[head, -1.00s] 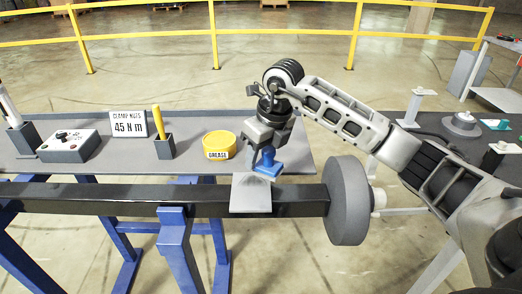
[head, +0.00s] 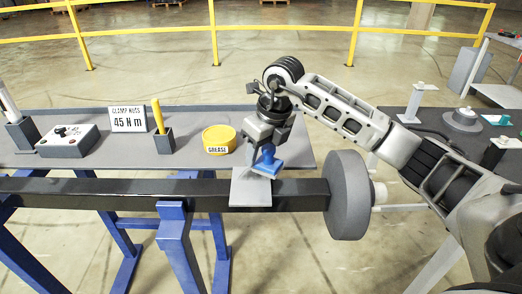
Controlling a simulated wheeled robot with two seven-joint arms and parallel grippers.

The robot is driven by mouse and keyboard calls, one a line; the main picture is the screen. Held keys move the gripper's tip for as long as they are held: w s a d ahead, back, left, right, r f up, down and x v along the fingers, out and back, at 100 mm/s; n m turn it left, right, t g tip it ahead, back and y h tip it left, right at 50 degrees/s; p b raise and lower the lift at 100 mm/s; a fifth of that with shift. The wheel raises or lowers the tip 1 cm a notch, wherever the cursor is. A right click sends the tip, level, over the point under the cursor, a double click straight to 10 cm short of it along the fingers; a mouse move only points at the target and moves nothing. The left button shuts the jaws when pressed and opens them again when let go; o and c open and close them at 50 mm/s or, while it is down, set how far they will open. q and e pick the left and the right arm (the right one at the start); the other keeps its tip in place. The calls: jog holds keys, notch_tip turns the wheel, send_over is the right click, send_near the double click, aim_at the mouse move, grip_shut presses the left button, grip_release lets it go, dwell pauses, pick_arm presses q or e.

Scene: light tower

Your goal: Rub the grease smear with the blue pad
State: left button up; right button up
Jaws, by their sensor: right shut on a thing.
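The blue pad (head: 267,163) is in my right gripper (head: 267,146), which is shut on its upper part. The pad is low over a grey plate (head: 251,188) on the dark beam (head: 120,194); I cannot tell whether it touches the plate. I cannot make out the grease smear; the pad and gripper hide part of the plate. My left gripper is not in view.
A yellow tub labelled GREASE (head: 219,139) stands on the grey table (head: 195,157) just left of the gripper. A grey disc (head: 347,195) ends the beam at the right. A sign (head: 128,119), control box (head: 68,141) and yellow marker (head: 158,117) stand farther left.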

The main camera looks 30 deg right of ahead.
jog(key=shift+f+b, duration=0.5)
jog(key=shift+f, duration=0.2)
